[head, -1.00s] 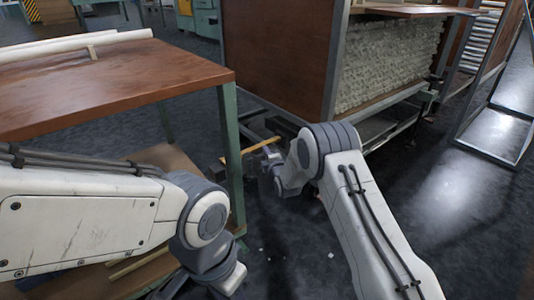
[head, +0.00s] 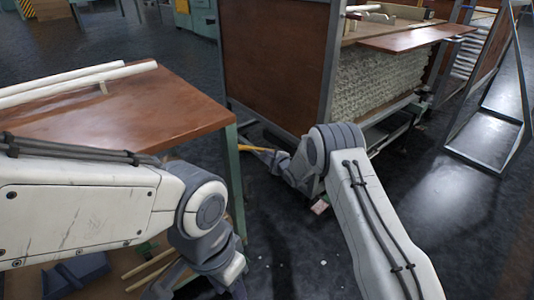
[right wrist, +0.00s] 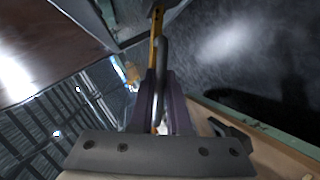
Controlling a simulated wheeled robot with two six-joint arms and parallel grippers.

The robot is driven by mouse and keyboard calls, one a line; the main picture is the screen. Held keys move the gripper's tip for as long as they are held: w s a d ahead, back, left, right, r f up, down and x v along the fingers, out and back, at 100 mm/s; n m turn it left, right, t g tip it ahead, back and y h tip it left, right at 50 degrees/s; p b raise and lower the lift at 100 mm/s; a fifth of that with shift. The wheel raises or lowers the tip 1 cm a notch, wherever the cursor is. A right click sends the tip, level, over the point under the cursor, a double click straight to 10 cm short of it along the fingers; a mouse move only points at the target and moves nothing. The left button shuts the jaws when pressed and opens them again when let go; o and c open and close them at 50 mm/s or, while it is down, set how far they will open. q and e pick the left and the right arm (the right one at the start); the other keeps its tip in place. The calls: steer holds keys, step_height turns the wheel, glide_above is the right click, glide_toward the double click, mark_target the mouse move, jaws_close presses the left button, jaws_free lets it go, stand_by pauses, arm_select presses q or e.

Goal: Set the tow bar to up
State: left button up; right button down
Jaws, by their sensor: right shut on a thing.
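The tow bar shows in the head view as a thin yellow bar (head: 256,149) low beside the near corner of the brown-panelled cart (head: 278,65). It lies nearly level in the picture. My right gripper (head: 278,161) is at its right part, partly hidden by my own wrist. In the right wrist view, the yellow bar (right wrist: 153,50) and a grey curved handle (right wrist: 163,62) run down between the purple fingers of my right gripper (right wrist: 160,100), which is shut on the bar. My left arm is over the table side; its gripper is mostly cut off at the bottom edge.
A brown-topped table (head: 130,110) with white tubes (head: 75,82) stands at the left, its green leg (head: 235,180) close to the bar. A metal frame (head: 500,130) stands at the right. Dark floor (head: 300,250) with small pale scraps is open between.

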steer(key=shift+w+d+r+m+p, duration=0.2)
steer(key=shift+r+m+p, duration=0.1)
steer(key=shift+r+p, duration=0.15)
steer(key=c, duration=0.9)
jaws_free()
steer(key=shift+r, duration=0.1)
steer(key=shift+s+d+r, duration=0.1)
steer(key=shift+s+r, duration=0.05)
steer(key=shift+s, duration=0.15)
steer(key=shift+p+v, duration=2.85)
steer(key=shift+v, duration=2)
steer(key=shift+d, duration=0.1)
